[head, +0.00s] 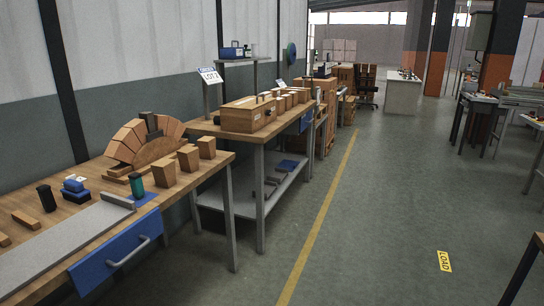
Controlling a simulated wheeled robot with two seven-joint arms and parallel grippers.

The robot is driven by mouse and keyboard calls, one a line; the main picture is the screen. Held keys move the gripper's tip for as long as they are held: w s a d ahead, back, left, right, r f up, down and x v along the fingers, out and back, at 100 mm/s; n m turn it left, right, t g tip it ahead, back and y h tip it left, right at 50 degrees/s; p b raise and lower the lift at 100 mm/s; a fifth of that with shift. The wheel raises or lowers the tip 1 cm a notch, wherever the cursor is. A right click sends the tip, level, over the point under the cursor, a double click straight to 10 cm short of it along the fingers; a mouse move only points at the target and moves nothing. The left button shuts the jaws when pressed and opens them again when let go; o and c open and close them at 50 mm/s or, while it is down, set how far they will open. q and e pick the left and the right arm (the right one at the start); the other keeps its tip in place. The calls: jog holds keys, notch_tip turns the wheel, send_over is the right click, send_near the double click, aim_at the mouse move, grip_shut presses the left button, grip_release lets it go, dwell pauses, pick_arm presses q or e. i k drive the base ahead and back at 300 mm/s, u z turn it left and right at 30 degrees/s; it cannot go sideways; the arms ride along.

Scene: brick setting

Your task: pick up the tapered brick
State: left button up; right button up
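Three loose tapered bricks stand in a row on the wooden bench (214,166), along its right edge. The near brick (164,173), the middle brick (188,158) and the far brick (207,148) are light brown and stand apart. Behind them, an arch of wedge-shaped bricks (128,136) rests on a wooden form (155,149), with a dark grey piece at its top. I cannot tell which brick the task means. Neither of my grippers shows in the head view.
A green-and-black bottle (137,186), a black cylinder (47,198) and a blue item (75,189) stand on the bench. A blue drawer (110,255) sits below its front. A second bench (200,125) holds a wooden box (247,114).

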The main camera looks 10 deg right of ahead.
aim_at(188, 156)
jog(key=z, duration=0.7)
jog(key=i, duration=2.8)
jog(key=u, duration=2.2)
